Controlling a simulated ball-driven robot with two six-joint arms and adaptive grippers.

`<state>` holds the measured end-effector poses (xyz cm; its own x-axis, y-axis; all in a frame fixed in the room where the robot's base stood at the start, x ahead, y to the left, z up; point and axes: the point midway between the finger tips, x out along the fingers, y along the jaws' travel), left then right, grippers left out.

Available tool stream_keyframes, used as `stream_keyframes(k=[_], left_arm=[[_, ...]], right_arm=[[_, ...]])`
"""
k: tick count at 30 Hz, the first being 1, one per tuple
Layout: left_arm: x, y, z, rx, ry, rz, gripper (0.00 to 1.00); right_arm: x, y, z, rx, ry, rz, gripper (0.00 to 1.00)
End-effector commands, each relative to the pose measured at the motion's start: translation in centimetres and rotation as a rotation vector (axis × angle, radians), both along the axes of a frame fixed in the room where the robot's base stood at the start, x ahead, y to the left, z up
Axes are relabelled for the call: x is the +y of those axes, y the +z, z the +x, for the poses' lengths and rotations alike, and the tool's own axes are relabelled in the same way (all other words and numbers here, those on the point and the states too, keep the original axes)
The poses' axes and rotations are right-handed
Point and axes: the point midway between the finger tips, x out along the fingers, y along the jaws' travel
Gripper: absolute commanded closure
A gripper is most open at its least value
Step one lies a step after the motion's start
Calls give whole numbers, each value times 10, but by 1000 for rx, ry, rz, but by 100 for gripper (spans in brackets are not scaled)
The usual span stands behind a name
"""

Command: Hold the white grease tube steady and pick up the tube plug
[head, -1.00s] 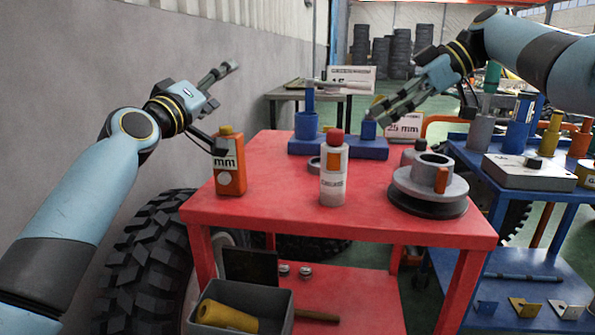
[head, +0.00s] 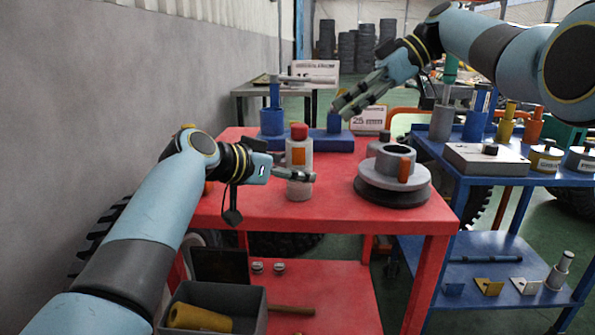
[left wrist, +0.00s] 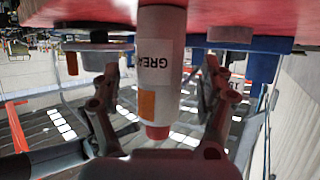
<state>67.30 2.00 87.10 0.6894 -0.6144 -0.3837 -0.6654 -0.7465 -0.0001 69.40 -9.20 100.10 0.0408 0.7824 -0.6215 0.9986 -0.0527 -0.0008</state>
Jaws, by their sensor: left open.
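The white grease tube (head: 299,186) stands upright on the red cart's top, with an orange patch and a red plug (head: 299,131) on its top. In the left wrist view, which is upside down, the tube (left wrist: 161,60) has partly legible lettering and the red plug (left wrist: 157,132) points down. My left gripper (head: 311,176) is open at the tube. In the wrist view its fingers (left wrist: 160,80) lie on either side of the tube, with gaps visible. My right gripper (head: 342,107) hangs above the blue block at the cart's back; its finger opening is unclear.
The red cart top (head: 250,210) also bears a grey flanged hub (head: 392,190) right of the tube and a blue block (head: 300,143) with a cup and peg behind. My left arm mostly hides an orange container (head: 208,187). A blue cart (head: 520,178) stands at right.

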Motion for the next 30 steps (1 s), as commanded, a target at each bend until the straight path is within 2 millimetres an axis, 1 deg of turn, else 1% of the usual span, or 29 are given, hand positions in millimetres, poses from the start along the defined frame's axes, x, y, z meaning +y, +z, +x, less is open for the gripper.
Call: stream_keyframes(k=[3, 7, 11, 19, 30], left_arm=[[-12, -7, 14, 1, 0, 0, 22], [-20, -12, 23, 1, 0, -1, 22], [-24, -15, 27, 0, 1, 0, 22], [-24, -15, 28, 0, 2, 0, 22], [-24, -15, 27, 0, 2, 0, 71]], right_arm=[[0, 0, 0, 0, 0, 0, 62], [0, 0, 0, 0, 0, 0, 62], [0, 0, 0, 0, 0, 0, 62], [0, 0, 0, 0, 0, 0, 62], [0, 0, 0, 0, 0, 0, 62]])
